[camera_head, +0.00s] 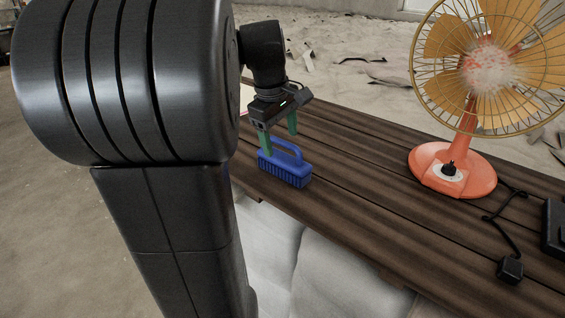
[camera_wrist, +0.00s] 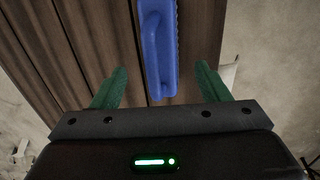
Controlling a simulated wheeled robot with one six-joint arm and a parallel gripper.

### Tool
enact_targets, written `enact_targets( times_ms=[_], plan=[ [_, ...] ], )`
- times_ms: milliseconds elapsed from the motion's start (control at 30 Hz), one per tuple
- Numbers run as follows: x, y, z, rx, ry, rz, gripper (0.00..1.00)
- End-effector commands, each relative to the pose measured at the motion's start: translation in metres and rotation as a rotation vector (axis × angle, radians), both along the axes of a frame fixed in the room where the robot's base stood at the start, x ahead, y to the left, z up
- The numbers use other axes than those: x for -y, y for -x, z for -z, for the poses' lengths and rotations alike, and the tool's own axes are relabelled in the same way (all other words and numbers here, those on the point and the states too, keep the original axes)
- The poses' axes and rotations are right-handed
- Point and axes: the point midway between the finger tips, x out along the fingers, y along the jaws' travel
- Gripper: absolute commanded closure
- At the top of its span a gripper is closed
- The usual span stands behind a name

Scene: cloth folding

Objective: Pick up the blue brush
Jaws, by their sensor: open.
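The blue brush (camera_head: 286,168) lies on the dark wooden table near its left end, with its arched handle on top. My gripper (camera_head: 279,138) is above the brush, its green fingers pointing down. One finger is close to the handle in the head view; whether it touches cannot be told. In the wrist view the brush (camera_wrist: 158,50) runs lengthwise between the two spread green fingers of my gripper (camera_wrist: 158,84), with space on both sides. The upper end of the brush is cut off there. The gripper is open and holds nothing.
The wooden table (camera_head: 375,210) has bare planks to the right of the brush. An orange fan (camera_head: 452,170) stands farther right, with a black cord and plug (camera_head: 510,269). A dark box (camera_head: 554,228) sits at the right edge. White fabric (camera_head: 330,275) shows below the table.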

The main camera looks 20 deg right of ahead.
Motion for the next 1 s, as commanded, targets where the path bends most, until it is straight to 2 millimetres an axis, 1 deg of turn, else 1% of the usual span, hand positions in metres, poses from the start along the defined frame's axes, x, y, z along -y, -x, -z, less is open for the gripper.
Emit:
enact_targets(
  times_ms=[133,300,400,500,667,700,767,800,933,967,1000],
  plan=[
    [0.002,0.000,0.011,-0.003,-0.001,0.001,0.31],
    [0.007,-0.002,0.037,-0.003,-0.001,0.001,0.31],
    [0.009,-0.004,0.048,-0.003,-0.001,0.001,0.31],
    [0.009,-0.004,0.053,0.000,0.000,0.001,0.31],
    [0.009,-0.004,0.053,0.002,0.000,0.001,0.31],
    [0.009,-0.004,0.053,0.002,0.000,0.001,0.33],
    [0.009,-0.004,0.053,0.001,0.000,0.000,0.45],
    [0.009,-0.004,0.053,0.001,0.000,0.000,0.53],
    [0.009,-0.004,0.053,0.001,0.000,0.000,0.78],
    [0.009,-0.004,0.053,0.001,0.000,0.000,0.83],
    [0.009,-0.004,0.052,0.001,0.000,0.000,0.83]
  ],
)
